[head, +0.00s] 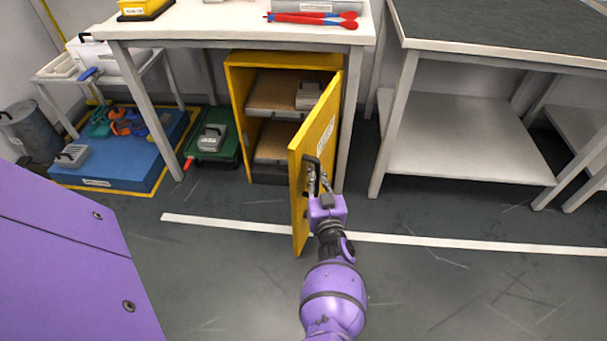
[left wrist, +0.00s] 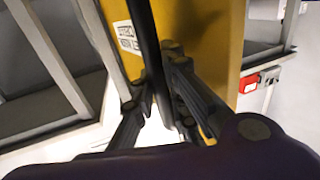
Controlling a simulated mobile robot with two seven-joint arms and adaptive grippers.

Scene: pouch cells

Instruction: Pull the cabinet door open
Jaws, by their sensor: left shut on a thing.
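The yellow cabinet (head: 238,88) stands under the white table, its front partly open to view. Its yellow door (head: 308,160) is swung well outward, hinged at the right side. My left gripper (head: 318,182) is at the door's outer face, shut on the dark door handle (head: 312,164). In the left wrist view the dark handle bar (left wrist: 148,50) runs between the fingers of the gripper (left wrist: 160,100), with the yellow door (left wrist: 205,40) and its white label behind. Inside the cabinet, shelves hold a grey box (head: 309,95). My right gripper is not in view.
The white table (head: 225,25) stands over the cabinet, with its right leg close behind the door. A blue platform (head: 130,165) and a green case (head: 212,150) are on the floor at left. A grey-topped bench (head: 470,140) stands at right. The floor in front is clear.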

